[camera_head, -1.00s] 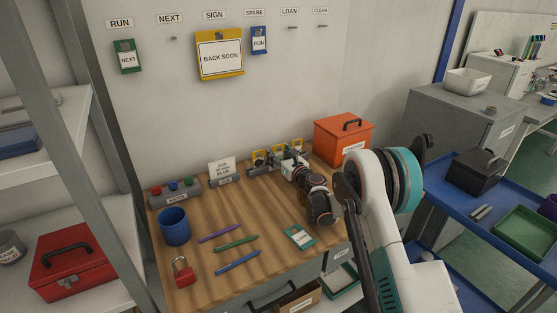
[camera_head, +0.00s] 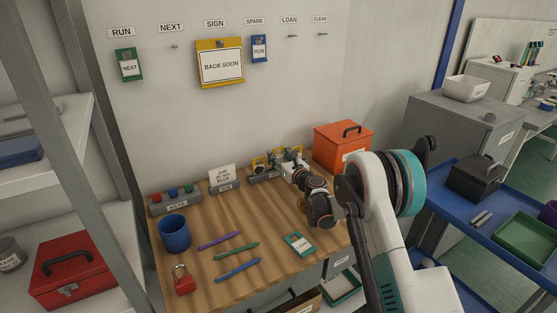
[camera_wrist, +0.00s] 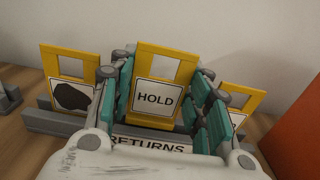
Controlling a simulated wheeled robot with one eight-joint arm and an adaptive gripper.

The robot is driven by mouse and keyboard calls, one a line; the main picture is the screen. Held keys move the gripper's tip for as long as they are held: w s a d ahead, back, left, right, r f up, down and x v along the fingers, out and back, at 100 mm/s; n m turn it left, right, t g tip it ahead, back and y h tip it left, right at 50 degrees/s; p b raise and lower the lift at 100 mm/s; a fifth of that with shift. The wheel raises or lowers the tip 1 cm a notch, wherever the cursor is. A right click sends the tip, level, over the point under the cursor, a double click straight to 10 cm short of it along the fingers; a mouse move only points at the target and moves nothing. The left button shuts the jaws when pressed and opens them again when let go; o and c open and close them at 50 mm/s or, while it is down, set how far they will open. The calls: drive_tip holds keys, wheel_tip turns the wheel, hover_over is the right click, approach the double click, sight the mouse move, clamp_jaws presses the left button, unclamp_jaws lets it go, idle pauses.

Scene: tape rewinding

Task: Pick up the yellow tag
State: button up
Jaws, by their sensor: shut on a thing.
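In the wrist view a yellow tag marked HOLD (camera_wrist: 161,66) stands upright in the middle, with a cut-out window at its top. My gripper (camera_wrist: 163,92) has its teal-padded fingers on either side of this tag and is shut on it. The tag's lower end is at the grey RETURNS rack (camera_wrist: 45,122); I cannot tell whether it is clear of the slot. A yellow tag with a black blot (camera_wrist: 72,80) stands to its left. Another yellow tag (camera_wrist: 238,98) stands to its right, partly hidden by a finger. In the head view my gripper (camera_head: 289,161) largely covers the rack.
An orange box (camera_head: 341,149) stands close to the right of the rack. A KEYS block (camera_head: 176,203), a card stand (camera_head: 224,181), a blue cup (camera_head: 174,233), a red padlock (camera_head: 183,280), pens and a green-edged tag (camera_head: 299,244) are on the wooden bench. Tags hang on the wall behind.

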wheel_tip(320, 180, up, 18)
drive_tip(key=p, duration=0.5)
